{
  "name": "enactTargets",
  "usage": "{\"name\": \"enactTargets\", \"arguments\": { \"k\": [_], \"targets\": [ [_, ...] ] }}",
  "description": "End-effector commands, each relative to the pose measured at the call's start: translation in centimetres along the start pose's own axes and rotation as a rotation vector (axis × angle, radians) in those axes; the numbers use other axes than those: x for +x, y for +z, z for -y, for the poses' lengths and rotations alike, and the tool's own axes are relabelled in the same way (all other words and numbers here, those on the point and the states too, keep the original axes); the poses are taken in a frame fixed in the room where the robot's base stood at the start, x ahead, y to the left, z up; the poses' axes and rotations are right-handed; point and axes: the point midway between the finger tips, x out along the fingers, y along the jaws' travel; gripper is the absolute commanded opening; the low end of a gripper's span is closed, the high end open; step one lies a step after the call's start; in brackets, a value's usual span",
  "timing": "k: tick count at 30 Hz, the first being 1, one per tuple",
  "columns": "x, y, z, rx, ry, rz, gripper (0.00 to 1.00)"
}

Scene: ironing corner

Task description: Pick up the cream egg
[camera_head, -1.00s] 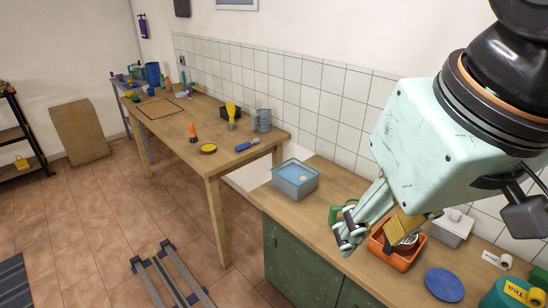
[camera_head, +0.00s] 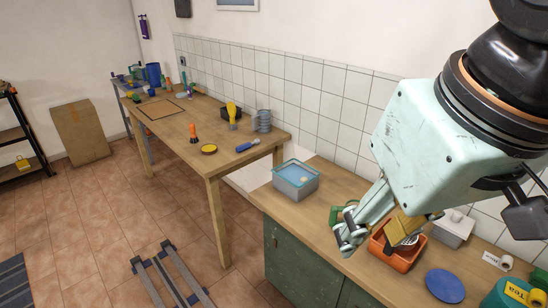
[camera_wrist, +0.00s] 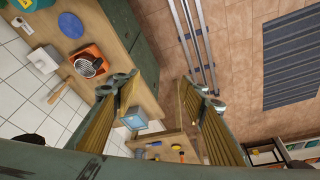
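A small pale cream rounded thing, which looks like the egg (camera_head: 303,180), lies inside a grey bin with a blue rim (camera_head: 296,193) on the counter. Its exact shape is too small to tell. The bin also shows in the wrist view (camera_wrist: 135,121), beyond the fingers. My gripper (camera_head: 375,236) is to the right of the bin, above the counter near the orange tray. In the wrist view my gripper (camera_wrist: 167,90) has its two fingers wide apart with nothing between them.
An orange tray (camera_head: 398,263) holding a striped round item stands beneath my gripper. A white lidded box (camera_head: 453,230), a blue disc (camera_head: 444,285) and a tea canister (camera_head: 515,293) are at the right. A green item (camera_head: 343,213) lies behind a finger. The counter is clear beside the bin.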

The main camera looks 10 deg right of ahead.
Motion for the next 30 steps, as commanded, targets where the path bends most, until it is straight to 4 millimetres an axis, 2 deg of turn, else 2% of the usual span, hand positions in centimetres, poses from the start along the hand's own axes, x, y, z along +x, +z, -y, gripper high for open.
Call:
{"name": "enactTargets", "arguments": {
  "k": [17,23,30],
  "targets": [
    [0.0,-0.3,0.0,-0.003,0.0,0.001,0.39],
    [-0.1,-2.0,-0.1,-0.018,0.001,0.01,0.39],
    [-0.1,-5.7,-0.4,-0.056,0.003,0.028,0.39]
  ]
}}
